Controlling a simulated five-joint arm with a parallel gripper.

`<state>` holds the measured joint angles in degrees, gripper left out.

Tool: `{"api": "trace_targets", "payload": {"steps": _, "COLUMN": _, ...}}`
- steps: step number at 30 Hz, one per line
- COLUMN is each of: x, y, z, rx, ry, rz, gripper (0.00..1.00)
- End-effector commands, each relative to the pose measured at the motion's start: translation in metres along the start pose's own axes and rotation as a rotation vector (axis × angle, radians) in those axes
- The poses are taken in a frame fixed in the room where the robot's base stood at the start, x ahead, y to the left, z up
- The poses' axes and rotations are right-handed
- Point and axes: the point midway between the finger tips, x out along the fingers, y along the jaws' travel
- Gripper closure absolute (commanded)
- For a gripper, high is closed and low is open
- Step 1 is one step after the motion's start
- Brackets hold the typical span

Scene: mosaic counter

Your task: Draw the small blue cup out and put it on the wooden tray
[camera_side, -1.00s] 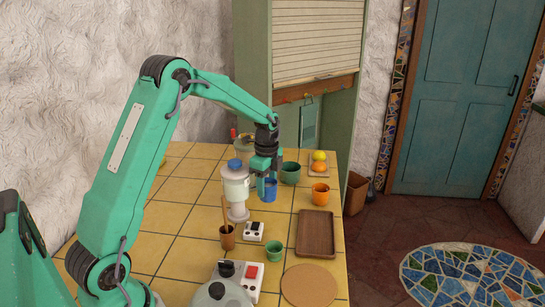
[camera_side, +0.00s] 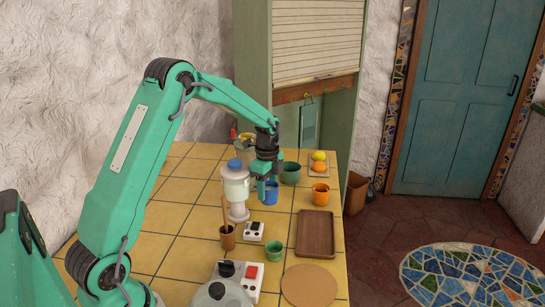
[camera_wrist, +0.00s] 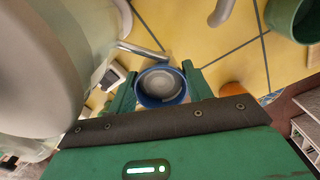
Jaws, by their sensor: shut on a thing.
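The small blue cup (camera_side: 270,196) stands upright to the right of a white dispenser with a blue top (camera_side: 236,187). My gripper (camera_side: 266,185) points down over it and is shut on it. In the wrist view the blue cup (camera_wrist: 145,99) sits between the two green fingers (camera_wrist: 160,88), its round opening facing the camera and grey inside. I cannot tell whether its base touches the counter. The brown wooden tray (camera_side: 317,236) lies empty near the counter's right edge, below and to the right of the cup in the side view.
A dark green pot (camera_side: 290,173) stands behind the cup and an orange cup (camera_side: 320,194) to its right. A white switch box (camera_side: 253,231), a small green cup (camera_side: 275,251) and a round board (camera_side: 309,286) are nearer.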

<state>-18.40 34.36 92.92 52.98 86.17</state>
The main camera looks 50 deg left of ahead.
Motion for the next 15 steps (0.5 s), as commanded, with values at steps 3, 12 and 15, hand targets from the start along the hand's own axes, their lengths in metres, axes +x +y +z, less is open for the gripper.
{"api": "trace_targets", "payload": {"steps": 3, "x": 0.0032, "y": -0.0034, "z": 0.0057, "rx": -0.011, "ry": 0.001, "rz": -0.009, "gripper": 0.81}}
{"api": "trace_targets", "payload": {"steps": 12, "x": 0.0075, "y": -0.0045, "z": 0.0061, "rx": -0.01, "ry": 0.001, "rz": -0.009, "gripper": 0.81}}
{"api": "trace_targets", "payload": {"steps": 15, "x": 0.0089, "y": -0.0048, "z": 0.0063, "rx": -0.01, "ry": 0.001, "rz": -0.009, "gripper": 0.81}}
